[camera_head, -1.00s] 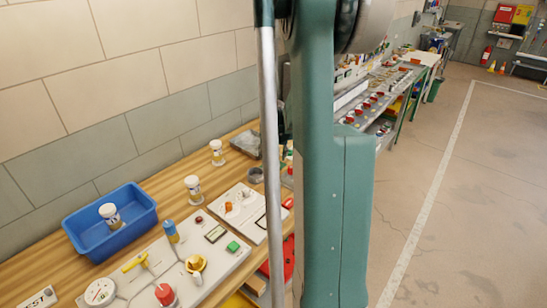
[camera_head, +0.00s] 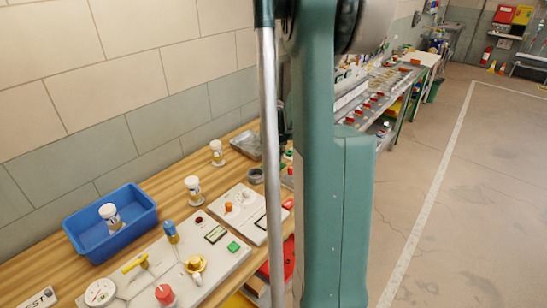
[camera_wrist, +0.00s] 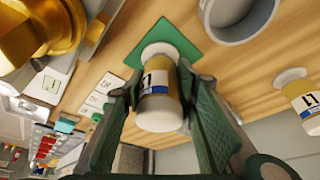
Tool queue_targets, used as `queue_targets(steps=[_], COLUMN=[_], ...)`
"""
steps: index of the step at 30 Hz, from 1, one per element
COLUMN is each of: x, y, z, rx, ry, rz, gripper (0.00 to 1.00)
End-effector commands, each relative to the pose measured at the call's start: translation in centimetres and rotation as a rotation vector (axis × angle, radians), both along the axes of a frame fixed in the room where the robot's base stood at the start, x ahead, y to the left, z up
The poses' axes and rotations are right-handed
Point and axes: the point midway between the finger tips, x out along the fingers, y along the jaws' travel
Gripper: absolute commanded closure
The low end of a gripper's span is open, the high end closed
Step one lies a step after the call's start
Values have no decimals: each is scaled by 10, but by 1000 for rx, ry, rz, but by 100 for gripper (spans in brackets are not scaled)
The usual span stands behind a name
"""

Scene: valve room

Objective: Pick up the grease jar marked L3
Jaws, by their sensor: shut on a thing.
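In the wrist view my gripper (camera_wrist: 160,103) is closed around a small jar (camera_wrist: 158,88) with a yellowish body, a blue-and-white label and white ends. Its label shows an L, but the character after it is hard to read. A green square (camera_wrist: 188,40) on the wooden bench lies behind the jar's far end; I cannot tell whether they touch. Another jar (camera_wrist: 305,100), marked L1, stands at the right. In the head view, jars stand on the bench (camera_head: 193,189), farther back (camera_head: 216,153) and in a blue bin (camera_head: 142,222). My arm hides the gripper there.
A panel with knobs and a gauge (camera_head: 101,291) lies along the bench front, with a smaller panel (camera_head: 243,212) beyond it. The wrist view shows a grey ring-shaped container (camera_wrist: 238,30) near the gripper and a large brass part (camera_wrist: 40,30) at upper left.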

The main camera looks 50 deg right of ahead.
Motion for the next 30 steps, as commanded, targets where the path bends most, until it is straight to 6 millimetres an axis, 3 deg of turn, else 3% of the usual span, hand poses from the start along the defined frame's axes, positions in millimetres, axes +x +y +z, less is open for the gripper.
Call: queue_targets(steps=[8, 21, 30], x=[0, 0, 0], y=[0, 0, 0], z=[21, 83, 99], rx=[0, 0, 0], ry=[0, 0, 0], rz=[0, 0, 0], gripper=[85, 85, 85])
